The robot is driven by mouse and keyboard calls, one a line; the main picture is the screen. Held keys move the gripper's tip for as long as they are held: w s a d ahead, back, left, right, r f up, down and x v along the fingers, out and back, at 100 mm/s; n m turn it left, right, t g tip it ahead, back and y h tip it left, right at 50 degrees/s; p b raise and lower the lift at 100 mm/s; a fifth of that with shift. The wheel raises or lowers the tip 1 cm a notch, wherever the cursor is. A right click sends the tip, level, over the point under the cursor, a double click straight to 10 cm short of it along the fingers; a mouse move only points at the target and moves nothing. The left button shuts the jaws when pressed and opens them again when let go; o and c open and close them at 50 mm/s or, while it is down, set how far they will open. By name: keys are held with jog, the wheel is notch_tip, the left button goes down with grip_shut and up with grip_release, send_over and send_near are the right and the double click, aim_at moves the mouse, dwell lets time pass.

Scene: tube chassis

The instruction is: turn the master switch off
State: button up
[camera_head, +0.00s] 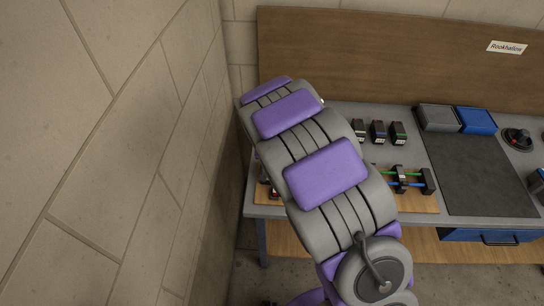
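My grey and purple arm reaches up across the middle of the view, over the left part of the bench. My gripper is not visible.
The grey workbench (350,112) has a wooden back panel (400,45) with a "Rookhallow" label (507,47). It holds several small dark blocks (378,132), a tube frame (400,178), a dark mat (475,175), a grey bin (437,118) and a blue bin (477,121). A wall (100,150) stands close at left.

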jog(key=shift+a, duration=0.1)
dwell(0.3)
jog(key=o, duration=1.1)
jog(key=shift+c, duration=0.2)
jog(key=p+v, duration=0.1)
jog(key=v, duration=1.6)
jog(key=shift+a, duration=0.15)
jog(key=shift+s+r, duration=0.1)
